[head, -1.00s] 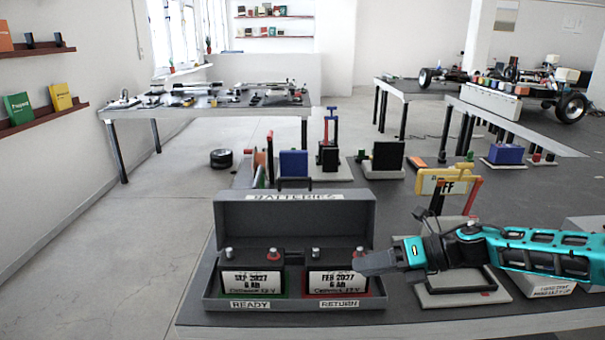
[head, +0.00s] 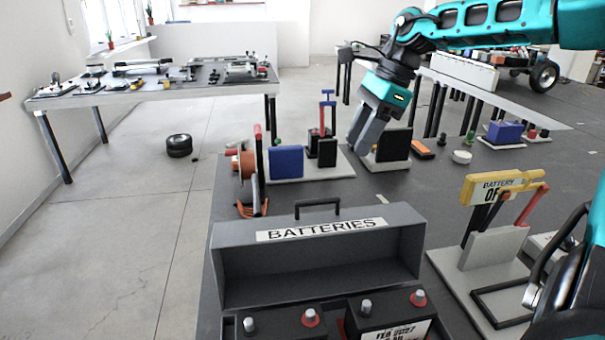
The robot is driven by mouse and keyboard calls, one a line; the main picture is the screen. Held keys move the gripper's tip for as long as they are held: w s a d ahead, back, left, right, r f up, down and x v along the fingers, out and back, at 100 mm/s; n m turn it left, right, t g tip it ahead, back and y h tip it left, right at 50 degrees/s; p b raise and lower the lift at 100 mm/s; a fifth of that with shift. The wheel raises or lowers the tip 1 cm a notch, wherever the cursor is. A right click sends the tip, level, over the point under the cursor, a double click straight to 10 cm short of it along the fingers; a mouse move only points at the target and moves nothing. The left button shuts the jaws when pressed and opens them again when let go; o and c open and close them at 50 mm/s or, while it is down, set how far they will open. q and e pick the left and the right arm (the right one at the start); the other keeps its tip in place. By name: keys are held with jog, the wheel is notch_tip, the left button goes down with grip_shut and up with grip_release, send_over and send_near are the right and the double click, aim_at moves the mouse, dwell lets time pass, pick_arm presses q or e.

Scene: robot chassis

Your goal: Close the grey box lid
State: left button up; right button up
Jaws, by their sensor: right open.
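The grey box (head: 228,322) labelled BATTERIES stands at the bottom centre, its lower part cut off by the picture edge. Its lid (head: 320,262) is open, standing up at the back with the dark handle (head: 318,208) at its top edge. Two black batteries (head: 282,325) with red and grey terminals sit in the box. My right gripper (head: 362,146) is beyond the lid and to its right, pointing down, empty and apart from the box. Its grey fingers overlap in this view, so the gap is hard to see. My left gripper is not in view.
A yellow-handled battery switch stand (head: 487,248) is right of the box. Behind the lid stand a blue block (head: 286,162), a reel (head: 241,163) and a black block on a plate (head: 393,145). Clear bench lies between the lid and these. A dark arm part of mine fills the lower right.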

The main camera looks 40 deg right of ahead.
aim_at(325, 199)
jog(key=x, duration=1.2)
jog(key=shift+w+f, duration=0.35)
grip_shut()
dwell(0.3)
